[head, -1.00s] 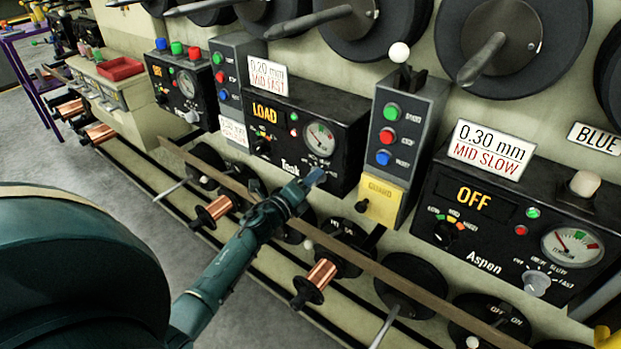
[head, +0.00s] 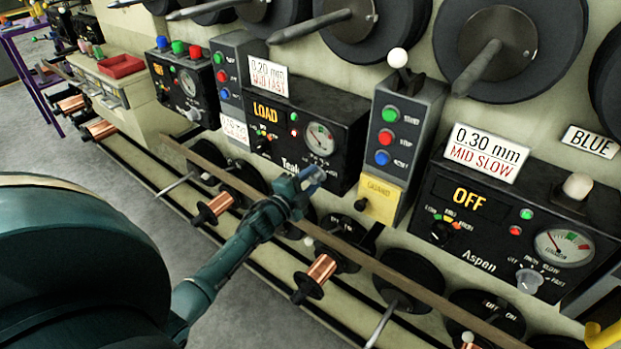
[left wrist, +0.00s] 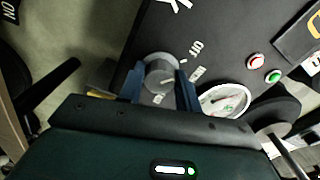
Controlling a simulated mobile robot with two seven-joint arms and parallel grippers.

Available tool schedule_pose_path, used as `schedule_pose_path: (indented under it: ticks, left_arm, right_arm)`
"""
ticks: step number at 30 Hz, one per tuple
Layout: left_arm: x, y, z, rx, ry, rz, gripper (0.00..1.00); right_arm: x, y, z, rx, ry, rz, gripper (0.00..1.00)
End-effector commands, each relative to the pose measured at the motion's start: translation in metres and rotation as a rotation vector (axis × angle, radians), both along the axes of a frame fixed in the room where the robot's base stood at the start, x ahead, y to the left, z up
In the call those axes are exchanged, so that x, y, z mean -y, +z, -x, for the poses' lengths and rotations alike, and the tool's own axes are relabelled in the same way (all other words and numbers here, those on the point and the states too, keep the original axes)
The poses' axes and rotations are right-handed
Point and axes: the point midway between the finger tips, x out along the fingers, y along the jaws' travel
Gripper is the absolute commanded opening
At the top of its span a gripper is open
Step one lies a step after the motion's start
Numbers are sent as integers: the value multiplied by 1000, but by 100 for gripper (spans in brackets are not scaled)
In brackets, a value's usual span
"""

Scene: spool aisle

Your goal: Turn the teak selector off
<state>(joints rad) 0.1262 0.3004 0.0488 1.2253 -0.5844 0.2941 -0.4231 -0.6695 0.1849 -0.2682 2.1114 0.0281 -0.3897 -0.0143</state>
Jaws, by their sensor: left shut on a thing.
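The Teak unit (head: 340,112) is a black box whose display (head: 265,113) reads LOAD in yellow. My left gripper (head: 312,179) is at the lower right of its front and covers the selector in the head view. In the left wrist view the Teak selector (left wrist: 160,72) is a grey round knob between the two blue fingers of my left gripper (left wrist: 160,88), which is shut on it. White marks surround the knob, with OFF lettering at its upper right. I cannot tell exactly where its pointer stands. My right gripper is not in view.
A grey button post (head: 408,120) with a yellow guard (head: 380,200) stands right of the Teak unit. Farther right is the Aspen unit (head: 480,255), its display reading OFF. A brown rail (head: 400,275) and copper spools (head: 321,268) run below. Large black spools hang above.

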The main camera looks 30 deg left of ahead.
Motion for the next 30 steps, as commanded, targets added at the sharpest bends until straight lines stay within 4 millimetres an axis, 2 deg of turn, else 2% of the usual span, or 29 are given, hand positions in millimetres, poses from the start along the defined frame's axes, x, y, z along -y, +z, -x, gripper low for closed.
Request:
schedule_pose_path:
  ticks: [20,21,28,30]
  left_arm:
    - [0,-1,0,-6,0,60,11]
    - [0,-1,0,-6,1,60,37]
    - [0,-1,0,-5,0,57,56]
    - [0,0,0,-5,0,57,56]
  right_arm:
    - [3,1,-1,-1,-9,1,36]
    - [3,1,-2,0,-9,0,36]
    - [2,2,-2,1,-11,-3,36]
    - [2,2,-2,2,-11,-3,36]
